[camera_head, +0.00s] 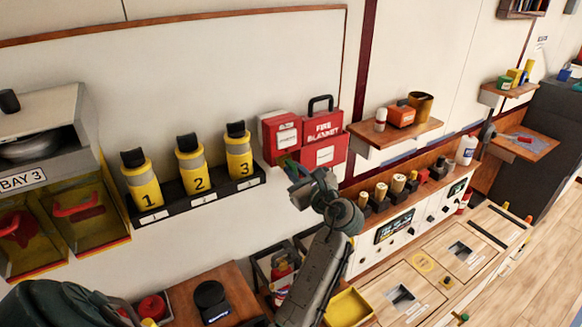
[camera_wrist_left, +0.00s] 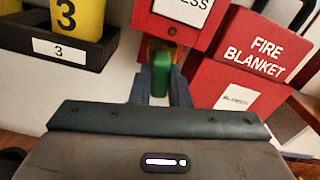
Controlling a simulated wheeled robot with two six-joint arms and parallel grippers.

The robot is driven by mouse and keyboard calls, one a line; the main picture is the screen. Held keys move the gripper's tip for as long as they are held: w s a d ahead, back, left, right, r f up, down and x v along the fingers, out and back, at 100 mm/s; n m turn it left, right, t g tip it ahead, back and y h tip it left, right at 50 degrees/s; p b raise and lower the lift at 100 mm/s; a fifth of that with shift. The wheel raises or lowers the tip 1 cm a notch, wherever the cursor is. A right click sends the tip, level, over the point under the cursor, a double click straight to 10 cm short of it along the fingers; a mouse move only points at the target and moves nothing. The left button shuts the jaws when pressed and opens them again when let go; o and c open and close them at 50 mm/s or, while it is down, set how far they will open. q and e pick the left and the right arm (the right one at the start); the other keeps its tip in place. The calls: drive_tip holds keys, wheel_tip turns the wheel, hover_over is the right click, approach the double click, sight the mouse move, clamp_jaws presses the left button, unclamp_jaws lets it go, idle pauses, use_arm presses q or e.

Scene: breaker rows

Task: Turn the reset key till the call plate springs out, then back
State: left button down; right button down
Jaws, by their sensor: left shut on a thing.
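A red call box (camera_head: 280,138) with a white call plate (camera_head: 286,139) hangs on the wall beside the red fire blanket case. In the left wrist view the call plate (camera_wrist_left: 184,8) is cut off by the top edge, with "ESS" legible. I cannot tell whether it is sprung out. Below the box is a green piece, apparently the reset key (camera_wrist_left: 160,76). My left gripper (camera_head: 290,163) is shut on it, one finger on each side; the fingers (camera_wrist_left: 160,85) hide its sides. How far the key is turned is unclear. My right gripper is not in view.
The fire blanket case (camera_head: 324,128) stands close right of the call box. Yellow numbered bottles (camera_head: 194,169) stand in a dark rack to the left. A wooden shelf (camera_head: 370,138) is to the right, and a counter with controls lies below it.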

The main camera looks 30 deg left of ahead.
use_arm(q)
drive_tip(key=shift+f+n+b, duration=0.15)
drive_tip(key=shift+n+b, duration=1.2)
drive_tip(key=shift+n, duration=0.15)
drive_tip(key=shift+n+b, duration=2.15)
drive_tip(key=shift+n, duration=0.15)
drive_tip(key=shift+n+b, duration=2.1)
drive_tip(key=shift+b, duration=0.1)
drive_tip(key=shift+n+b, duration=1.7)
drive_tip(key=c, duration=1.3)
unclamp_jaws()
